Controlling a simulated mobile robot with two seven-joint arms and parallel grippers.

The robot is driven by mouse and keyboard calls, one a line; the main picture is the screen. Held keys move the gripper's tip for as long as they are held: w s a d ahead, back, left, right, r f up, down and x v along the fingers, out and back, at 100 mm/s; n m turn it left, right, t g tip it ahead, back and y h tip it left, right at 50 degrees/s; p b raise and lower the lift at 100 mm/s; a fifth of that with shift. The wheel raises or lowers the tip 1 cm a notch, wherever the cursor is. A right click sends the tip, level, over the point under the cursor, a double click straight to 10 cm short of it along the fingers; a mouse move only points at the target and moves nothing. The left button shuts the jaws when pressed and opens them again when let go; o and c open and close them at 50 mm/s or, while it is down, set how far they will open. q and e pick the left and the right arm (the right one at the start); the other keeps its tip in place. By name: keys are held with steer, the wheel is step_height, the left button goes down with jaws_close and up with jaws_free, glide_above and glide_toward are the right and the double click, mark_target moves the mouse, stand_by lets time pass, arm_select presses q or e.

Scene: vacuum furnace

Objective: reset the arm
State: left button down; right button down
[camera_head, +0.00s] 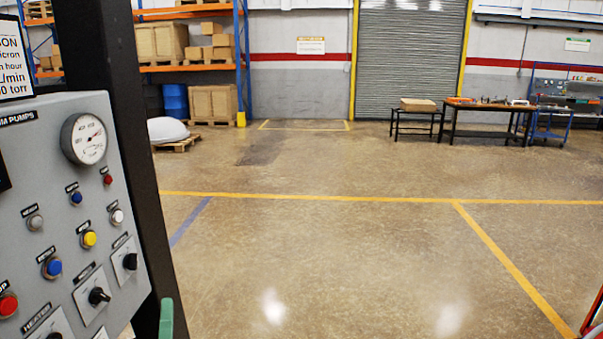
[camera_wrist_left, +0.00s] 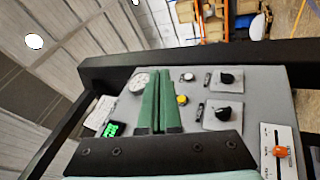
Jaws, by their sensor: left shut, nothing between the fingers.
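My left gripper (camera_wrist_left: 159,78) shows in the left wrist view with its two green fingers together and nothing between them. In the head view only a green tip of it (camera_head: 166,318) shows at the bottom edge, beside the control panel (camera_head: 50,180). In the left wrist view the fingers stand in front of the panel (camera_wrist_left: 260,92) and hide part of it. I cannot tell how far they are from it. My right gripper is not in view.
The panel carries a round gauge (camera_head: 84,139), coloured buttons and black knobs, with a black post (camera_head: 134,120) at its right. Open floor (camera_head: 350,260) with yellow lines lies to the right. Shelving (camera_head: 190,12) and a workbench (camera_head: 482,106) stand far back.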

arm_select(q)
steer(key=s+d+f+m+g+h, duration=0.1)
steer(key=d+f+m+h, duration=0.25)
steer(key=f+m, duration=0.2)
steer(key=s+d+f+m+g+h, duration=0.1)
steer(key=d+f+m+g+h, duration=0.1)
steer(key=f+m+h, duration=0.3)
steer(key=s+f+m+g, duration=0.5)
steer(key=s+f, duration=0.3)
steer(key=f, duration=0.5)
steer(key=s+a+f+m+g+y, duration=0.1)
steer(key=s+f+m+g, duration=0.4)
steer(key=f, duration=0.8)
steer(key=s, duration=0.3)
steer(key=shift+a+g, duration=0.15)
steer(key=shift+g, duration=0.15)
